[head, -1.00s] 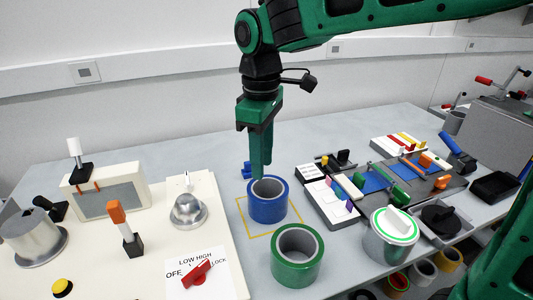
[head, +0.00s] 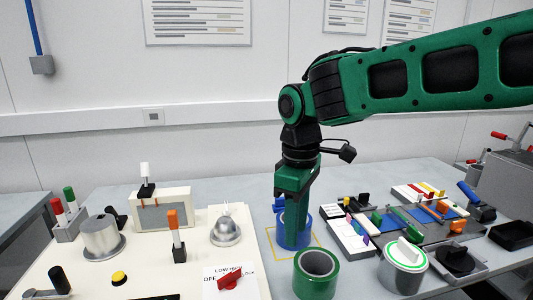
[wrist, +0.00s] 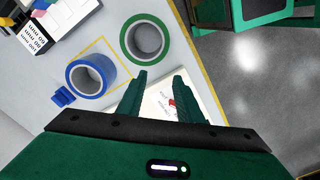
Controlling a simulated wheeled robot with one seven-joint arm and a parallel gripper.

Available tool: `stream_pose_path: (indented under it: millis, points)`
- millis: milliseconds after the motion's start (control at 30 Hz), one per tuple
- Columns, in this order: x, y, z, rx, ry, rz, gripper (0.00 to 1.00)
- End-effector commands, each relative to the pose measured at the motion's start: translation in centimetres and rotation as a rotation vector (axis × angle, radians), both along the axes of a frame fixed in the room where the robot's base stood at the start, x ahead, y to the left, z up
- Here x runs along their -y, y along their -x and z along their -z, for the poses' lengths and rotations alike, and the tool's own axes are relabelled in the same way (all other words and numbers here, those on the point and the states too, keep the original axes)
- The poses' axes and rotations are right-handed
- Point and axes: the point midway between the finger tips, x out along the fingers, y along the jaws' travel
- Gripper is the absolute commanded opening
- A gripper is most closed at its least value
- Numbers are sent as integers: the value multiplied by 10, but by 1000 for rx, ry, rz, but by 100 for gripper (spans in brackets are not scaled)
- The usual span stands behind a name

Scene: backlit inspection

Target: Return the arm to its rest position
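My gripper (head: 291,236) hangs pointing down from my green arm, in front of the blue tape roll (head: 305,237) in the head view. In the wrist view its two green fingers (wrist: 160,76) stand apart with nothing held between them. There the blue roll (wrist: 83,76) lies to the left of the fingers, clear of them, and the green tape roll (wrist: 145,40) lies beyond the fingertips. How high the fingertips are above the table cannot be told.
A cream panel (head: 190,255) with knobs, levers and a red switch (head: 230,280) fills the left. A metal can (head: 403,267), a black tray (head: 512,236) and boards with coloured pieces crowd the right.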

Motion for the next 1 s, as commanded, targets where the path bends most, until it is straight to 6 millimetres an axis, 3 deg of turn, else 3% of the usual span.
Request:
stream_pose_path:
  millis: [67,267,567,667,767,900,1000]
  points:
    - [8,-1,1,1,2,21,33]
    - [61,-2,5,8,15,192,33]
    - [151,15,15,19,31,507,33]
    - [194,32,22,21,35,671,33]
    - [245,61,33,23,35,895,33]
    - [305,118,54,15,27,1226,33]
    - [329,156,70,4,15,1417,33]
